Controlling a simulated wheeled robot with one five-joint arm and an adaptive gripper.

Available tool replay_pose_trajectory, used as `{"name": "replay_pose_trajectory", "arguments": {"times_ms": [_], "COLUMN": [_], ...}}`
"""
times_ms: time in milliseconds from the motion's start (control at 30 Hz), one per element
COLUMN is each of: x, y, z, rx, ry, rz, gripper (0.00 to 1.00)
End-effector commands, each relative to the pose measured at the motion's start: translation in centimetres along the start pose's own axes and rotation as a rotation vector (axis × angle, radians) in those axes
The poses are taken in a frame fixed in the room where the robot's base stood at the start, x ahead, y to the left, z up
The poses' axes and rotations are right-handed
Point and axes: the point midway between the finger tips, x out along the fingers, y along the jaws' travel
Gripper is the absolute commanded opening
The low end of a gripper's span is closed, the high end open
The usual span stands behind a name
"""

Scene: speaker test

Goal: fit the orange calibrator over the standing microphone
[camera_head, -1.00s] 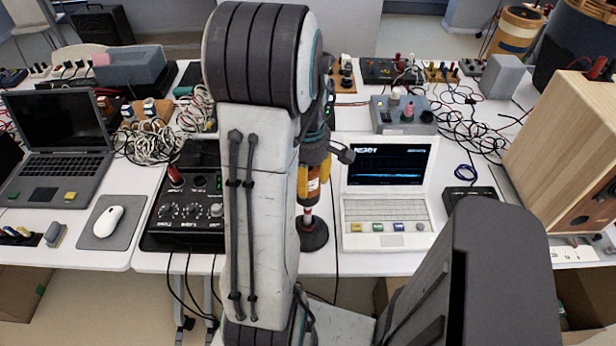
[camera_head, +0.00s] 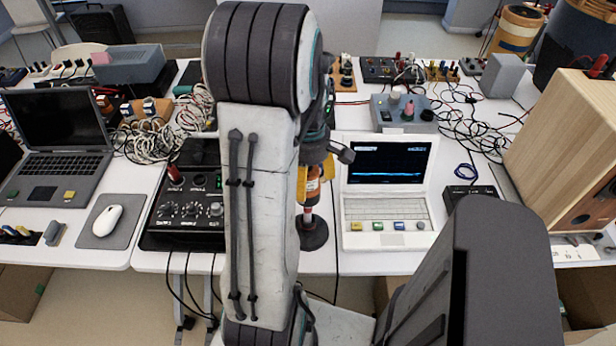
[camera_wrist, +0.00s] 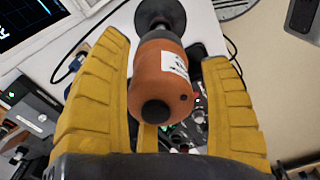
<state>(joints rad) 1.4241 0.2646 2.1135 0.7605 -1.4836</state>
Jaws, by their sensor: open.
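The orange calibrator (camera_wrist: 160,72), with a white label and dark round end, sits in line on top of the standing microphone, whose dark stem (camera_wrist: 229,42) and round black base (camera_wrist: 160,12) show beyond it in the wrist view. In the head view the calibrator (camera_head: 313,188) is upright above the black base (camera_head: 314,236), partly hidden by my arm. The microphone's top is hidden inside or behind the calibrator. My gripper (camera_wrist: 165,50) has its yellow fingers spread on both sides of the calibrator, with gaps visible.
A white laptop (camera_head: 386,212) with a lit screen stands just right of the stand. A black knobbed box (camera_head: 190,208) is close on the left. A wooden speaker (camera_head: 560,140) stands at the right. Cables clutter the back of the table.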

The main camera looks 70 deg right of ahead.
Motion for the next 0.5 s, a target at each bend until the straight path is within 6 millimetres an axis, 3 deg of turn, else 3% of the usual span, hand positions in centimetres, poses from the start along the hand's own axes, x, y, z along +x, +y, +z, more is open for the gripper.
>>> {"name": "replay_pose_trajectory", "arguments": {"times_ms": [267,500], "x": [-0.9,-4.6], "y": [0.1,0.1], "z": [0.0,0.0], "rx": [0.000,0.000], "ry": [0.000,0.000], "rz": [0.002,0.005], "gripper": [0.72,0.72]}}
